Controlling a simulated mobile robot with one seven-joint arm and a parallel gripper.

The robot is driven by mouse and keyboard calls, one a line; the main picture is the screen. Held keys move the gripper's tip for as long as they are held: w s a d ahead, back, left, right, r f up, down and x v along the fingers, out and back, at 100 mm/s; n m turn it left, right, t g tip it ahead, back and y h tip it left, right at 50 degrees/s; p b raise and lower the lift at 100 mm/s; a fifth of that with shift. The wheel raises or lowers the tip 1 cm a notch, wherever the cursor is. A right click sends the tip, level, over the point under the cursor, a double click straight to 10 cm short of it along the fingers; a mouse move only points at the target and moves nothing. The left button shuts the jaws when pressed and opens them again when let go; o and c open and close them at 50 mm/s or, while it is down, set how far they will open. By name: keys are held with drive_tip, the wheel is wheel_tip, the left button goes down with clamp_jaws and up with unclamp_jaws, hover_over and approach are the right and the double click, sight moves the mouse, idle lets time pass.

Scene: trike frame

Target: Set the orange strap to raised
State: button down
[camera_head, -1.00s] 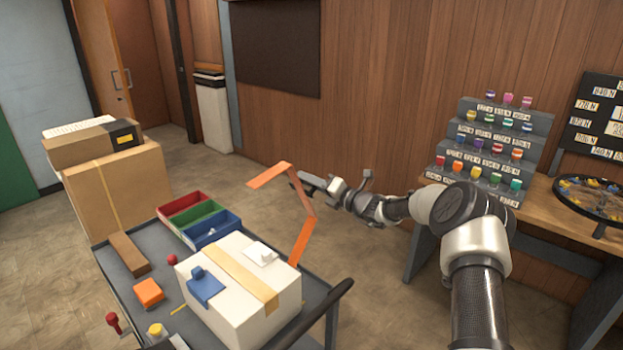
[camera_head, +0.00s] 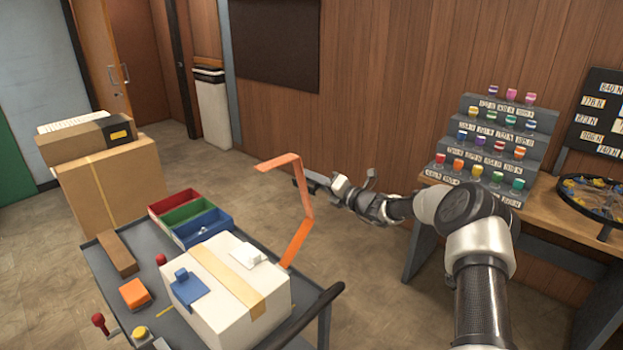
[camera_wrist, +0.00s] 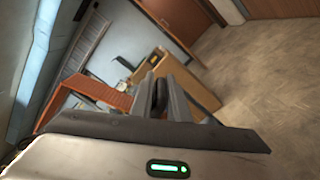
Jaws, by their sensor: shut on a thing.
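The orange strap (camera_head: 299,240) rises from the right side of the white box (camera_head: 210,307) on the cart. It bends above the box, stands nearly upright, and its free end folds over to the left in the air. My gripper (camera_head: 298,178) reaches in from the right and is shut on the strap at its upper upright section. In the wrist view, the orange strap (camera_wrist: 100,92) shows left of my fingers (camera_wrist: 158,97), and the exact contact is hard to see.
The white box carries a blue piece (camera_head: 187,288) and a white piece (camera_head: 248,254). Red, green and blue bins (camera_head: 203,231) stand behind it. A cardboard box (camera_head: 110,195) is at left. A stepped rack (camera_head: 485,150) stands on the bench at right. Floor beyond the cart is clear.

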drive_tip(key=shift+s+f, duration=0.15)
drive_tip(key=shift+f, duration=0.45)
drive_tip(key=c, duration=1.8)
unclamp_jaws()
drive_tip(key=shift+c, duration=0.2)
drive_tip(key=shift+o, duration=0.4)
drive_tip(key=shift+r, duration=0.15)
drive_tip(key=shift+r, duration=0.2)
drive_tip(key=v, duration=1.7)
drive_tip(key=shift+d+b, duration=0.2)
drive_tip(key=shift+b, duration=0.15)
drive_tip(key=shift+s, duration=0.1)
